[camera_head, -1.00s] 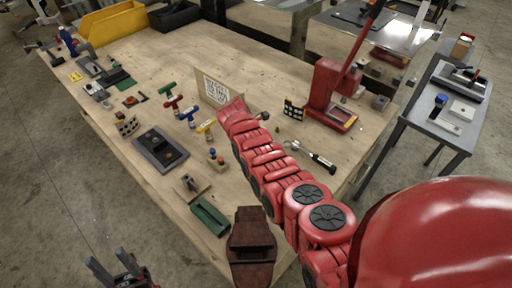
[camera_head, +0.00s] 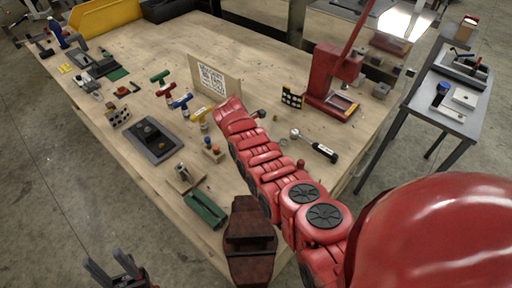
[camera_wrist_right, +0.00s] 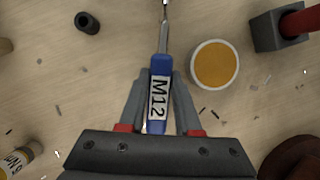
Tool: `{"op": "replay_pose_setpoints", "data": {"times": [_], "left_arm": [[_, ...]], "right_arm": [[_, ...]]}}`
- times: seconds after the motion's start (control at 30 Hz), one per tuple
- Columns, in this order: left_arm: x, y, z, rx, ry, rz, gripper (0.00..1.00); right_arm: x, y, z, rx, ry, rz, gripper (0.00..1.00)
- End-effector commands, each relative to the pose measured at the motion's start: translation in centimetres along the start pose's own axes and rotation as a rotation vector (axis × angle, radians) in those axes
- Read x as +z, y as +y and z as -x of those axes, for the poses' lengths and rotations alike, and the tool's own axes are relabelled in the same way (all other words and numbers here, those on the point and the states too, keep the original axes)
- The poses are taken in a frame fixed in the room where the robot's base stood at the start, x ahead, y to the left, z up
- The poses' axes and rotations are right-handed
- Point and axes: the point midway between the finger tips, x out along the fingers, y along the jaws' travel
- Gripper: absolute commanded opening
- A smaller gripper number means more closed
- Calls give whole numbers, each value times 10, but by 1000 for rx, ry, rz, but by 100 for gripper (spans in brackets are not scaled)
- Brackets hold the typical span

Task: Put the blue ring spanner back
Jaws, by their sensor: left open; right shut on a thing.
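The blue ring spanner (camera_wrist_right: 160,68) has a blue handle with a white "M12" label and a metal shaft running up out of the right wrist view. Its ring end is cut off there. My right gripper (camera_wrist_right: 160,92) is shut on the handle above the wooden bench. In the head view my red right arm reaches over the bench, and its gripper and the spanner are hidden behind it. My left gripper (camera_head: 116,270) is open and empty, low at the left, off the bench's near edge.
A sign board (camera_head: 214,77) stands beside coloured T-handles (camera_head: 180,102). A red press (camera_head: 332,82), a black-handled tool (camera_head: 322,151) and a grey tray (camera_head: 152,140) are on the bench. Near the spanner are a round orange-topped disc (camera_wrist_right: 215,64) and a black cylinder (camera_wrist_right: 87,22).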

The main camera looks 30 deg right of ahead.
Motion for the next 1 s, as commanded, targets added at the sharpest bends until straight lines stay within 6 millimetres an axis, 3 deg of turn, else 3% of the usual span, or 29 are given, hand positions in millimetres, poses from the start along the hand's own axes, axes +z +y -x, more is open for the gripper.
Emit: {"op": "replay_pose_setpoints", "data": {"times": [0.67, 0.7, 0.87, 1.0], "left_arm": [[1, 0, 7, 0, 0, 0, 50], [1, 0, 6, 0, 0, 0, 50], [1, 0, 6, 0, 0, 0, 50], [1, 0, 6, 0, 0, 0, 50]], "right_arm": [[-4, 0, -11, 0, 0, -1, 0], [-4, 0, -10, 1, 0, -1, 39], [-4, 0, -10, 1, 0, -1, 67], [-4, 0, -10, 0, 0, -1, 67]]}}
